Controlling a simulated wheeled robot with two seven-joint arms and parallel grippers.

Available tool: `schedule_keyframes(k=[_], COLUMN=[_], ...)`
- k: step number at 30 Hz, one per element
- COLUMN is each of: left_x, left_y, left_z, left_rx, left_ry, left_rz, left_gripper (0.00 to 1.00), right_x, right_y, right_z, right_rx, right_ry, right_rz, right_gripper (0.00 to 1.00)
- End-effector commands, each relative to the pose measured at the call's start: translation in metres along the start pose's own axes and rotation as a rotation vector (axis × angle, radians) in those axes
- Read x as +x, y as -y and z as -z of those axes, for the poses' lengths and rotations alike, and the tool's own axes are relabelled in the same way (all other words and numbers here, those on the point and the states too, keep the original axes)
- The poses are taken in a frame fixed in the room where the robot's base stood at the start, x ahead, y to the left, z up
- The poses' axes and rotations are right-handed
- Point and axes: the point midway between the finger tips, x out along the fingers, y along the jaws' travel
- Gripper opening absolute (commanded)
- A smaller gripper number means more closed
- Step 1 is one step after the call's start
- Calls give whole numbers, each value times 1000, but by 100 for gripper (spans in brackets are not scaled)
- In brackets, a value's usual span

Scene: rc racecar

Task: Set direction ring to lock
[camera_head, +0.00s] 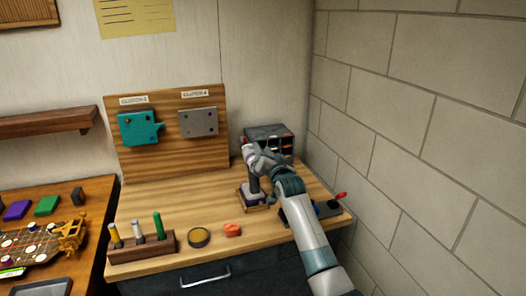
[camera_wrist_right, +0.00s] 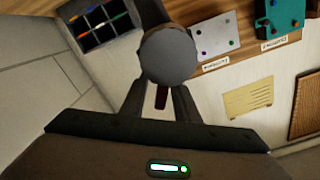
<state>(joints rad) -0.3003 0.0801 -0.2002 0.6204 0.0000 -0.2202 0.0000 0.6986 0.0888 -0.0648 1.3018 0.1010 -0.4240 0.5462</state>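A dark, upright powered tool (camera_head: 254,186) stands in a small wooden-edged holder on the workbench. My right gripper (camera_head: 252,156) is at the tool's upper end and covers much of it. In the right wrist view a round grey end of the tool (camera_wrist_right: 168,54) hides the fingertips. The two fingers stand apart below it, with a dark red part (camera_wrist_right: 162,97) between them. I cannot tell whether the fingers press on the tool. The direction ring and its setting cannot be made out. My left gripper is not in view.
A dark compartment bin (camera_head: 268,136) stands behind the tool. A block wall (camera_head: 420,130) bounds the right side. The bench's middle left is clear.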

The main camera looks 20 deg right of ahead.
Motion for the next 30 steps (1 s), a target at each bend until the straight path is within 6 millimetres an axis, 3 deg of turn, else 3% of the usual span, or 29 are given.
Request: schedule_keyframes(k=[7, 11, 22, 30], left_x=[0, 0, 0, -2], left_y=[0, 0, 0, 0], left_z=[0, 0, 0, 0], left_rx=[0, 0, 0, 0], left_ry=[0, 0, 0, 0], left_rz=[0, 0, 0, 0], left_gripper=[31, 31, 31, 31], right_x=[0, 0, 0, 0], right_y=[0, 0, 1, 7], right_z=[0, 0, 0, -1], right_rx=[0, 0, -24, -142], right_ry=[0, 0, 0, 1], right_rz=[0, 0, 0, 0], right_gripper=[28, 0, 0, 0])
